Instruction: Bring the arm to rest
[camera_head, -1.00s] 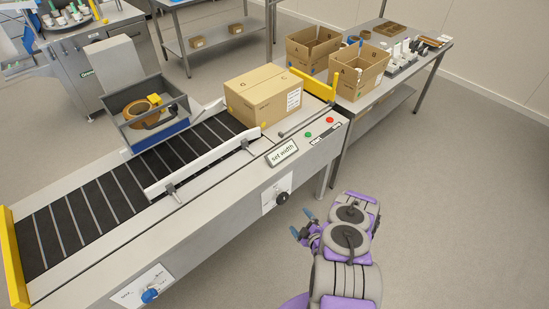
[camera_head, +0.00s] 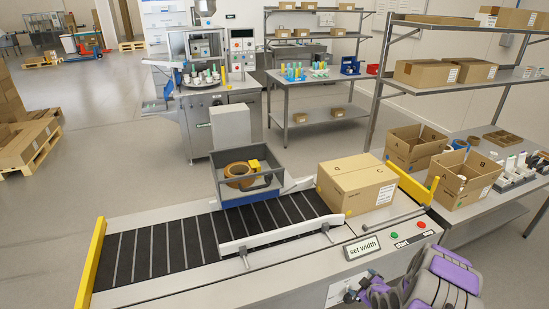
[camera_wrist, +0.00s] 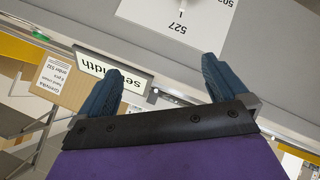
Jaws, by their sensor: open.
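My purple and grey arm (camera_head: 440,282) is folded at the lower right in the head view, in front of the conveyor's near side. My gripper (camera_head: 361,284) points left there, small and partly cut by the arm. In the wrist view my gripper (camera_wrist: 158,75) shows two blue fingers set wide apart with nothing between them. Beyond the fingers are the "set width" sign (camera_wrist: 112,72) and the conveyor's grey side. No contact shows.
The conveyor (camera_head: 290,270) carries a closed carton (camera_head: 355,190) at its right end, beside a tape sealing head (camera_head: 240,172). Open boxes (camera_head: 415,150) stand on the right-hand table. A filling machine (camera_head: 205,75) and shelves stand behind. Open floor lies at the left.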

